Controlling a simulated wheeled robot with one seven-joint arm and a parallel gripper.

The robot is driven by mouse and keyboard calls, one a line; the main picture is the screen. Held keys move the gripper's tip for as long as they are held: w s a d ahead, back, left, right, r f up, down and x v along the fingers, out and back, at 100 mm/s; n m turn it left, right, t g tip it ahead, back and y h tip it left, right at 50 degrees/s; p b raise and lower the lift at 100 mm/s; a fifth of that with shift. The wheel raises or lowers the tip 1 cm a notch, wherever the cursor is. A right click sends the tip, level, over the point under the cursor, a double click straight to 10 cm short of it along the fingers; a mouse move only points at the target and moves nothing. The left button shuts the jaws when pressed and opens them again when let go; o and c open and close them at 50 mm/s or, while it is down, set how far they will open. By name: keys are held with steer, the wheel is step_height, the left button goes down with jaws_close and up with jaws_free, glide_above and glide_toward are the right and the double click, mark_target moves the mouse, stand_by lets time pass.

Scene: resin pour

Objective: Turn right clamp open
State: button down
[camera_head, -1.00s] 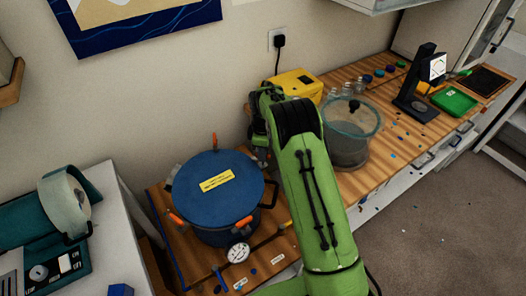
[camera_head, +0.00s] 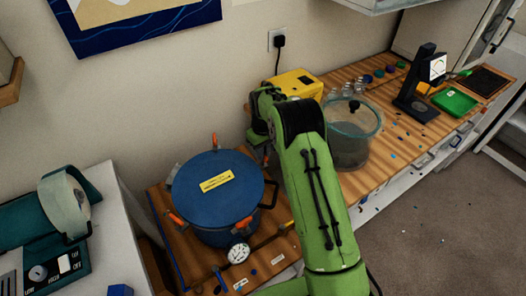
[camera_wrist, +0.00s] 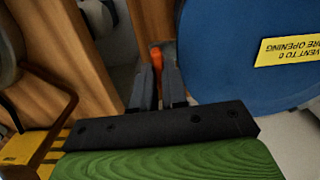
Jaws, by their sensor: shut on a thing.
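The blue pressure pot (camera_head: 190,195) stands on the wooden bench, its lid on, with a yellow label (camera_head: 217,181). Orange-tipped clamps show at its back (camera_head: 214,140), front left (camera_head: 176,219) and front right (camera_head: 243,223). The right clamp is hidden behind my arm in the head view. In the wrist view its orange handle (camera_wrist: 156,57) shows beside the blue lid (camera_wrist: 220,60). My gripper (camera_wrist: 158,84) is at the lid's edge, its two dark fingers shut on that handle.
A pressure gauge (camera_head: 238,253) sits at the pot's front. A glass chamber (camera_head: 352,148) stands right of my arm, and a yellow box (camera_head: 292,87) behind it. A black stand (camera_head: 418,95) and green tray (camera_head: 455,101) are farther right.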

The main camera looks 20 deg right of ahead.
steer(key=shift+m, duration=0.3)
steer(key=c, duration=1.2)
jaws_free()
steer(key=shift+o, duration=0.2)
step_height(320, 180, up, 16)
steer(key=p, duration=0.2)
steer(key=shift+f, duration=0.1)
